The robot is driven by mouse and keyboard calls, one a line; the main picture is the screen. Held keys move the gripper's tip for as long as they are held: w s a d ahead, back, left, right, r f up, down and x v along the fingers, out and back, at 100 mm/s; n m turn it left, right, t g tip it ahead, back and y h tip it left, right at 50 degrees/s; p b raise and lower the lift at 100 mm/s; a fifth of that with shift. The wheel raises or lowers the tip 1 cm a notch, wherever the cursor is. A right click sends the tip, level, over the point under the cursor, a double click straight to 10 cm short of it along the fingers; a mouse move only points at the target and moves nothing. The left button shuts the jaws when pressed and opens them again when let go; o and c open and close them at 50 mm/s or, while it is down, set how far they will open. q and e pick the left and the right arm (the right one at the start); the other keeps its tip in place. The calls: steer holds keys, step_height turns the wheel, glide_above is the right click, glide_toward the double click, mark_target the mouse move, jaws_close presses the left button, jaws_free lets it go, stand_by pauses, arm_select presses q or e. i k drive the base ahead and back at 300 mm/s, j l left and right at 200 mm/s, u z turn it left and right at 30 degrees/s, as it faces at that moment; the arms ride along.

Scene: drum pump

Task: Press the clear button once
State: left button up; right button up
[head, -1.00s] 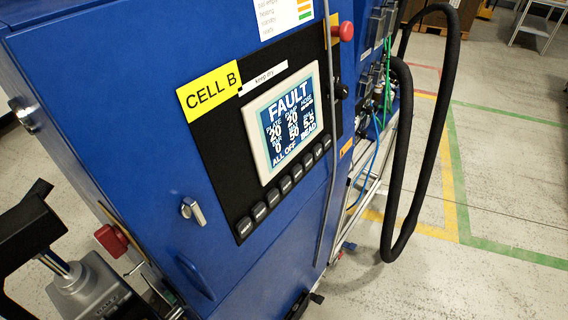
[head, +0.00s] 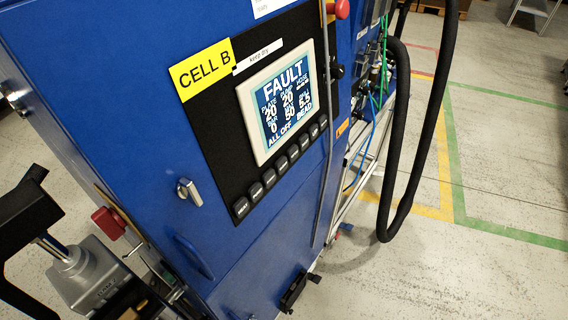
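The control panel (head: 205,120) is a black plate on the front of a blue cabinet. Its lit screen (head: 281,104) reads FAULT at the top, with ALL OFF and BEAD at the bottom. A slanted row of several dark buttons runs below the screen, from the lower-left button (head: 241,207) up to the upper-right button (head: 323,121). The button labels are too small to read, so I cannot tell which one is clear. Nothing covers or touches the row.
A yellow CELL B label (head: 205,69) marks the blue cabinet (head: 110,105). A silver latch (head: 189,191) projects from its door. A red knob (head: 342,9) sits at the top. A black hose (head: 431,130) loops at the right. Floor is clear farther right.

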mark_target(282, 164)
steer(key=k+l+z, duration=0.1)
steer(key=l, duration=0.25)
steer(key=k+l, duration=0.3)
steer(key=k+l+z, duration=0.15)
steer(key=l, duration=0.25)
steer(key=k+l, duration=0.2)
steer(key=l, duration=0.15)
steer(key=k+l+z, duration=0.15)
steer(key=l, duration=0.25)
